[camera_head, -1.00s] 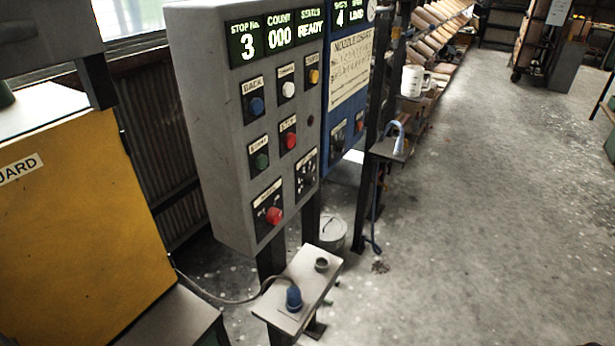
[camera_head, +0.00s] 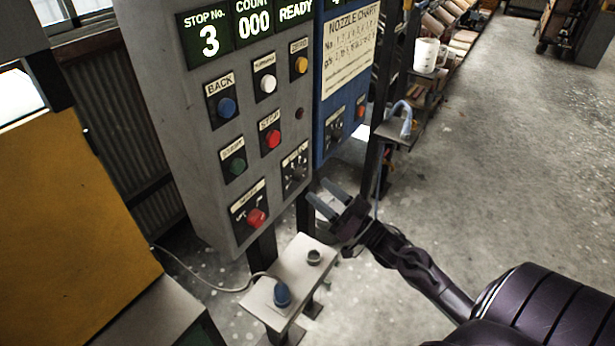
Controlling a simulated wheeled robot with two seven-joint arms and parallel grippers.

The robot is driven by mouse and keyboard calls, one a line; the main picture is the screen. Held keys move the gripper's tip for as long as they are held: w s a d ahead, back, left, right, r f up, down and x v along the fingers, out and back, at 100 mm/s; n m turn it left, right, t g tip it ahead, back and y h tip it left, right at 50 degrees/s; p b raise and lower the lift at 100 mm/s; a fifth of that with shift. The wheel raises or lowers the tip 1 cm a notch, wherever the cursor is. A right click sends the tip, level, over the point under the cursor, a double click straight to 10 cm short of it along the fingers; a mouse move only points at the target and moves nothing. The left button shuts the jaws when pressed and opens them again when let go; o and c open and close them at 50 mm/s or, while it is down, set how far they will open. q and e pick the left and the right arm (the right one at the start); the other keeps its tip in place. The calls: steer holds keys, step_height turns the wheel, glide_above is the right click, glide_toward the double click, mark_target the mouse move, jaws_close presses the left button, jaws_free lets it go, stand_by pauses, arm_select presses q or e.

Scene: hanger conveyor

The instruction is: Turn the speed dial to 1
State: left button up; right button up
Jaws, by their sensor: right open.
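A small black dial (camera_head: 295,174) with white marks on a dark plate sits at the lower right of the grey control panel (camera_head: 200,165). It looks like the speed dial, but its label and setting are too small to read. My right gripper (camera_head: 320,191) is open and empty. In the picture it is just right of and below this dial, with its fingers pointing up and left towards the panel. It appears apart from the dial. My left gripper is not in view.
Several coloured buttons, such as the red stop button (camera_head: 273,139), and a red knob (camera_head: 256,217) surround the dial. A blue panel (camera_head: 347,75) adjoins at right. Open floor lies right.

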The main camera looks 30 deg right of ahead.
mark_target(304, 178)
steer(key=p+x, duration=0.1)
steer(key=x, duration=0.3)
steer(key=shift+d, duration=0.15)
steer(key=shift+w, duration=0.35)
steer(key=shift+c, duration=0.2)
steer(key=c, duration=0.9)
